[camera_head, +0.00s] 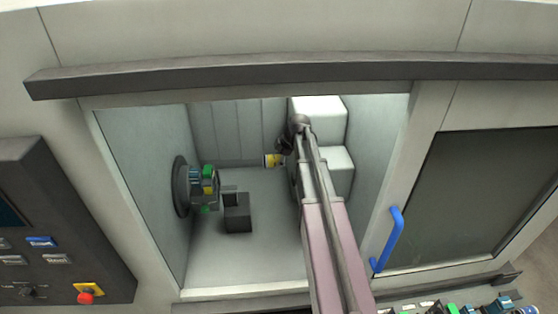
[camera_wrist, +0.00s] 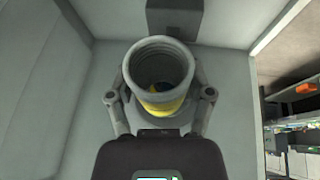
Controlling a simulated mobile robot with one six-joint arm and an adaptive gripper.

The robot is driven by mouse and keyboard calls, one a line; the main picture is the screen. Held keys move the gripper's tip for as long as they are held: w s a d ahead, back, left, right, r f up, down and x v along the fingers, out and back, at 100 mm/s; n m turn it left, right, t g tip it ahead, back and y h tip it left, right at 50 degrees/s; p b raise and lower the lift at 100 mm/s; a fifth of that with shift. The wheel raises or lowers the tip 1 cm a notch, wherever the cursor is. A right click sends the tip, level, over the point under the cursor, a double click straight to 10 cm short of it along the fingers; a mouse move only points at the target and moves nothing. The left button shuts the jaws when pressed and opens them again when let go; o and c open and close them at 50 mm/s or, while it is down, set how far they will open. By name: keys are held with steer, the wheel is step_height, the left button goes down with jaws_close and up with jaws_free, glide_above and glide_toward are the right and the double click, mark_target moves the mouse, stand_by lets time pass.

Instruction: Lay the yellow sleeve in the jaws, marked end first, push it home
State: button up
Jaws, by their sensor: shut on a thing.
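The yellow sleeve (camera_head: 272,161) is held inside the machine's chamber, apart from and to the right of the chuck (camera_head: 181,187) in the head view. In the wrist view the sleeve (camera_wrist: 163,106) shows a hollow grey ridged end and a yellow band. My gripper (camera_head: 284,150) is shut on it. In the wrist view my gripper's (camera_wrist: 160,97) fingers press it from both sides. The chuck's jaws (camera_head: 208,184), with green, yellow and blue patches, stand on the left wall, with nothing seen between them. I cannot tell which sleeve end is marked.
A dark block (camera_head: 237,215) stands on the chamber floor just right of the jaws. White boxes (camera_head: 325,118) stand behind my arm. A door with a blue handle (camera_head: 389,238) is at the right. The floor between sleeve and chuck is otherwise clear.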

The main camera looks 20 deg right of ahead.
steer(key=s+a, duration=0.3)
steer(key=a, duration=0.6)
steer(key=s+a, duration=0.3)
steer(key=a, duration=0.7)
steer(key=shift+a+f+b, duration=0.15)
steer(key=shift+f+b, duration=0.15)
steer(key=shift+b, duration=0.05)
steer(key=shift+w, duration=0.1)
steer(key=b, duration=0.5)
glide_toward(223, 190)
steer(key=shift+w+d+f, duration=0.4)
steer(key=shift+w+d, duration=0.15)
steer(key=shift+d, duration=0.2)
steer(key=shift+a+f+b, duration=0.25)
steer(key=shift+f+b, duration=0.95)
steer(key=shift+b, duration=0.05)
steer(key=shift+a+f+b, duration=0.2)
steer(key=shift+f+b, duration=0.95)
steer(key=shift+b, duration=0.05)
steer(key=shift+w+a, duration=0.35)
steer(key=shift+a, duration=0.6)
steer(key=shift+w+a, duration=0.3)
steer(key=shift+a, duration=0.6)
